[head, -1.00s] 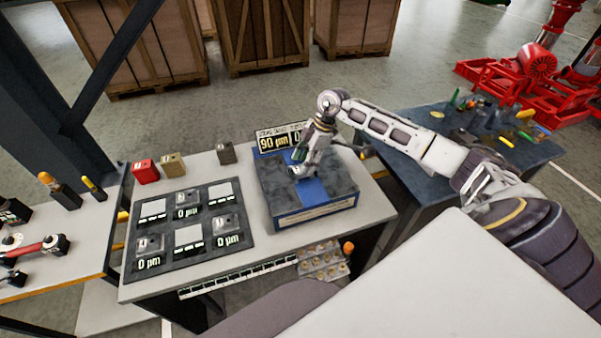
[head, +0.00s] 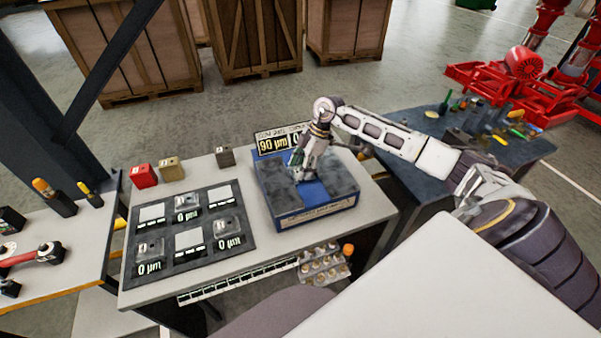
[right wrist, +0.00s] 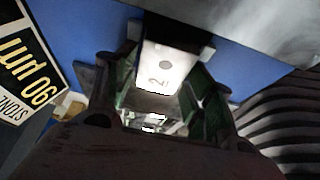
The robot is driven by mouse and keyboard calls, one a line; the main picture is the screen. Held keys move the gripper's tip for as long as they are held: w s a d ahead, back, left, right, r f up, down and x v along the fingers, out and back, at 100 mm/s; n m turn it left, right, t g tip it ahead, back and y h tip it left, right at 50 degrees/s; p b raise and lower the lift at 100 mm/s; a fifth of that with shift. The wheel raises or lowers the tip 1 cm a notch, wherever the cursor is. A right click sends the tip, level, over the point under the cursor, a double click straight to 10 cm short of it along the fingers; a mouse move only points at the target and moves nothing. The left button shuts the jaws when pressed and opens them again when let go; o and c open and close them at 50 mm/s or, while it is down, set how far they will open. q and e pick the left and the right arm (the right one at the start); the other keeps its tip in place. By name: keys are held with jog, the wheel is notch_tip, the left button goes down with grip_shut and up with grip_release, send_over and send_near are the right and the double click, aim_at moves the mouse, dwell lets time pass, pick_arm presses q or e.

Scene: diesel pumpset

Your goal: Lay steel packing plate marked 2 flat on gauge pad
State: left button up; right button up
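In the right wrist view, the steel plate marked 2 (right wrist: 165,72), pale with a round dark spot, lies between the green-padded fingers of my right gripper (right wrist: 162,85). The fingers appear closed on its sides. In the head view my right gripper (head: 301,172) points down over the blue block (head: 318,214) with dark top slabs; the plate is hidden there. Whether it touches the block is unclear. A dark mat (head: 246,212) to the left carries white squares and grey plates beside 0 µm readouts; I cannot tell which spot is the gauge pad. My left gripper is not in view.
A display (head: 272,145) reading 90 µm stands behind the blue block. Red (head: 143,175), tan (head: 171,169) and grey (head: 225,157) small blocks stand along the bench's back edge. A tray of small round parts (head: 324,265) is at the front. A dark table (head: 430,124) with tools stands right.

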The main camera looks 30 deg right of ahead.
jog(key=shift+r, duration=0.1)
jog(key=c, duration=1)
jog(key=shift+r, duration=0.15)
jog(key=shift+r+p, duration=1.8)
jog(key=shift+r, duration=0.1)
jog(key=shift+w, duration=0.1)
